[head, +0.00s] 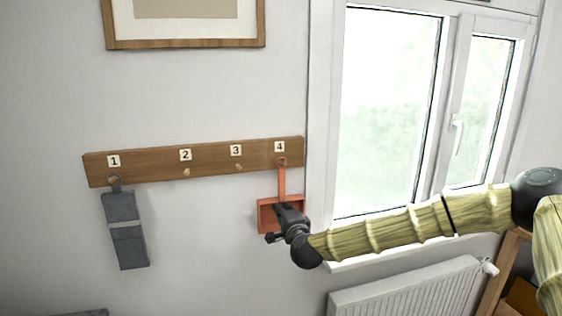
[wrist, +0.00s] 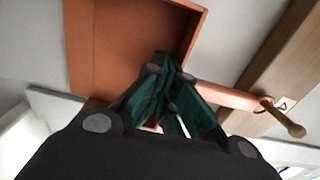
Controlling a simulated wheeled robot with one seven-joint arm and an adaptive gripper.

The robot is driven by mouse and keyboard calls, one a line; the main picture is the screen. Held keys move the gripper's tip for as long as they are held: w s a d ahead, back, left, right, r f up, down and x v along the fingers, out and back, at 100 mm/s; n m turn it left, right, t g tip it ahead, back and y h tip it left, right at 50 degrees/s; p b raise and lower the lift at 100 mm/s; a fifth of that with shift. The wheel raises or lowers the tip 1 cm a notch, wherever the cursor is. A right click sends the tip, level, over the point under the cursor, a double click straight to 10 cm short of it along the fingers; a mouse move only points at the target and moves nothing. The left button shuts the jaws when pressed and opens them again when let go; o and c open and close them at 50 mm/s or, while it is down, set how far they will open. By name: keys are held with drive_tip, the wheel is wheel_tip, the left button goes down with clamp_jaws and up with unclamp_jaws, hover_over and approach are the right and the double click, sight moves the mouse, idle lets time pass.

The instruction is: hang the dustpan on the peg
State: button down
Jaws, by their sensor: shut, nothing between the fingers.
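The orange dustpan (head: 265,216) is at the right end of the wooden peg board, below label 4, pan down and handle up. The handle's top end is at peg 4 (head: 282,162). In the wrist view the handle's end loop appears to be around the base of the peg (wrist: 286,120), and the pan (wrist: 112,45) fills the upper left. My gripper (head: 279,208) is in front of the pan, covering part of it. In the wrist view its fingers (wrist: 165,62) are together with nothing between them. I cannot tell whether they touch the pan.
The peg board (head: 212,163) carries labels 1 to 4. A grey hanging item (head: 123,215) is on peg 1; pegs 2 (head: 187,173) and 3 (head: 239,168) are bare. A window (head: 390,110) and a radiator (head: 405,295) are on the right.

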drive_tip(key=shift+b+v, duration=0.35)
drive_tip(key=shift+v, duration=1.75)
idle(2.1)
drive_tip(key=shift+b+v, duration=0.6)
drive_tip(key=shift+v, duration=2.25)
drive_tip(key=s+f+n+g, duration=0.3)
drive_tip(key=s+f, duration=0.4)
drive_tip(key=f, duration=0.5)
drive_tip(key=s+d+f+n+g, duration=0.1)
drive_tip(key=s+f+n+g, duration=0.15)
drive_tip(key=s+f, duration=0.7)
drive_tip(key=s+f+n+g, duration=0.3)
drive_tip(key=s+f+g, duration=0.15)
drive_tip(key=f, duration=0.95)
drive_tip(key=s+d+f+n+g+h, duration=0.1)
drive_tip(key=s+d+f+g, duration=0.1)
drive_tip(key=s+d+f, duration=0.45)
drive_tip(key=s+d+f+n+g+h, duration=0.2)
drive_tip(key=s+f, duration=0.1)
drive_tip(key=s, duration=0.6)
drive_tip(key=s+d+f+n+g+h, duration=0.2)
drive_tip(key=s+d+f+g, duration=0.1)
drive_tip(key=s+d, duration=0.9)
drive_tip(key=shift+s+d+h, duration=0.3)
drive_tip(key=shift+s+d, duration=0.1)
drive_tip(key=shift+s, duration=0.8)
drive_tip(key=shift+n, duration=0.25)
